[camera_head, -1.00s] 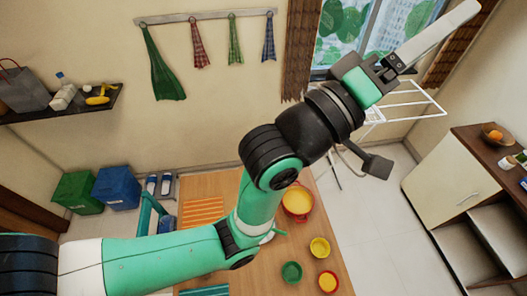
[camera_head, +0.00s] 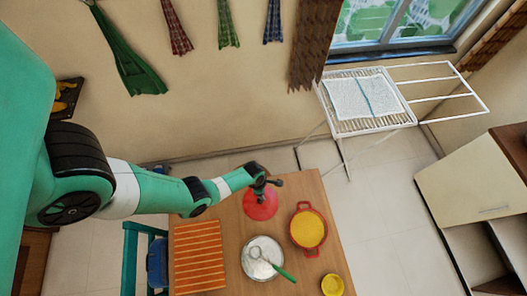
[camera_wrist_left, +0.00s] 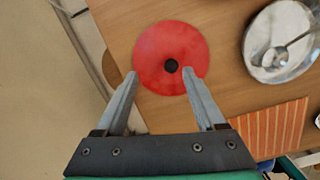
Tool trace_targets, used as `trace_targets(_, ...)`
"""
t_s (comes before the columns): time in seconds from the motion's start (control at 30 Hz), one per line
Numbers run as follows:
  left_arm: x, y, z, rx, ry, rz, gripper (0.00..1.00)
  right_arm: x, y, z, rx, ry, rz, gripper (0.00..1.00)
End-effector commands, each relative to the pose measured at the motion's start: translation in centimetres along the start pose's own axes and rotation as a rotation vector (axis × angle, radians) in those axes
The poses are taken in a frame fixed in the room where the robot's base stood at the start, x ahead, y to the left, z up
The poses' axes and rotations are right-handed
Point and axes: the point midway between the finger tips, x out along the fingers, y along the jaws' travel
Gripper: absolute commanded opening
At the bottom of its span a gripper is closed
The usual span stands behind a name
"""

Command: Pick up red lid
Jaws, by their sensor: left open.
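The red lid (camera_head: 262,204) is a round red disc lying on the wooden table near its far edge, partly hidden under my left gripper in the head view. In the left wrist view the red lid (camera_wrist_left: 158,50) shows a dark round knob (camera_wrist_left: 171,66) at its middle. My left gripper (camera_wrist_left: 163,75) is open and empty, its two fingers either side of the knob's line and overlapping the lid's near edge. In the head view my left gripper (camera_head: 262,186) is above the lid. I cannot tell the exact height gap. My right gripper is not in view.
A red pot with yellow contents (camera_head: 308,229) stands right of the lid. A drying rack (camera_head: 366,103) stands beyond the table.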

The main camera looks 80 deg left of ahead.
Motion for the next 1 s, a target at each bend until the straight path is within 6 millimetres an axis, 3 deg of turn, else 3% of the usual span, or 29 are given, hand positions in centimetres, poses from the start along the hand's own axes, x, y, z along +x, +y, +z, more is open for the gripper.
trace_targets(0.03,0.7,-0.6,-1.8,-0.027,0.018,-0.013,0.71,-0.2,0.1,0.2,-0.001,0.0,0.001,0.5)
trace_targets(0.13,1.1,-0.8,-3.2,-0.058,0.03,-0.02,0.71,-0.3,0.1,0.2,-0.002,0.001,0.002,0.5)
trace_targets(0.33,1.9,-0.6,-3.1,-0.059,0.027,-0.017,0.71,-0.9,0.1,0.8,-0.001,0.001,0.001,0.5)
trace_targets(0.63,7.1,-0.6,-3.2,-0.057,0.026,-0.016,0.71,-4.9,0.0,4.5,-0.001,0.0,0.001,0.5)
trace_targets(0.87,7.4,-0.6,-3.1,-0.058,0.026,-0.015,0.71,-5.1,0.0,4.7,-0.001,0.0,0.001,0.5)
trace_targets(1.0,8.9,-0.8,-3.2,-0.057,0.026,-0.015,0.71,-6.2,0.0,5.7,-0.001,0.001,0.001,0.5)
